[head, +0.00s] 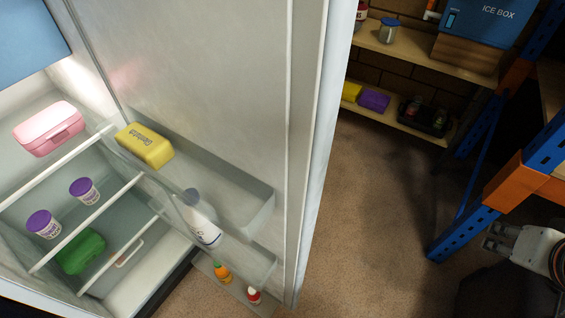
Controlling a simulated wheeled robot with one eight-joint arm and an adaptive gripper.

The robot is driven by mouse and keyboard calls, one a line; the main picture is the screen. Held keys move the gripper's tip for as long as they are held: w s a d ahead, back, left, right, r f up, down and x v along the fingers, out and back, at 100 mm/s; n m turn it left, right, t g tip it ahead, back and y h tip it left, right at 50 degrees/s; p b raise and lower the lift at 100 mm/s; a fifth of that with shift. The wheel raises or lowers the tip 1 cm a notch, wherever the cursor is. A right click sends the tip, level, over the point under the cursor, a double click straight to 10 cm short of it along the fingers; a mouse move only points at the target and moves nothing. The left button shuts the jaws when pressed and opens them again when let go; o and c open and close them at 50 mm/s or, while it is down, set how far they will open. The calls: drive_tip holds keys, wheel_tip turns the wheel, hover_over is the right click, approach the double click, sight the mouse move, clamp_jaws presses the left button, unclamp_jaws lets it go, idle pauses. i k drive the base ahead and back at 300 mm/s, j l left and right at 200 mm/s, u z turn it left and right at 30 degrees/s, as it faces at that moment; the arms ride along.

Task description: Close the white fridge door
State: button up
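The white fridge door (225,75) stands open, its inner face towards me and its outer edge (312,160) in the middle of the picture. Its door shelves hold a yellow box (145,146), a white bottle (202,222) and small orange and red-capped bottles. The fridge interior (105,205) is open at the left. My gripper (492,239) is at the lower right, well apart from the door on its right side. Its fingers point left, and whether they are open or shut is unclear.
Inside the fridge are a pink box (48,129), two purple-lidded tubs and a green box (82,252). A blue and orange rack (515,185) stands at the right, close to my arm. Brown floor (370,220) is clear between door and rack.

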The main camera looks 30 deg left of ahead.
sight(245, 94)
drive_tip(key=i+u, duration=0.15)
drive_tip(key=i, duration=0.5)
drive_tip(key=i+l+u, duration=0.1)
drive_tip(key=i, duration=0.5)
drive_tip(key=i+l+u, duration=0.15)
drive_tip(key=i, duration=0.5)
drive_tip(key=i+l+u, duration=0.1)
drive_tip(key=u, duration=3.45)
drive_tip(key=i+l+z, duration=0.1)
drive_tip(key=l+z, duration=0.15)
drive_tip(key=l, duration=0.35)
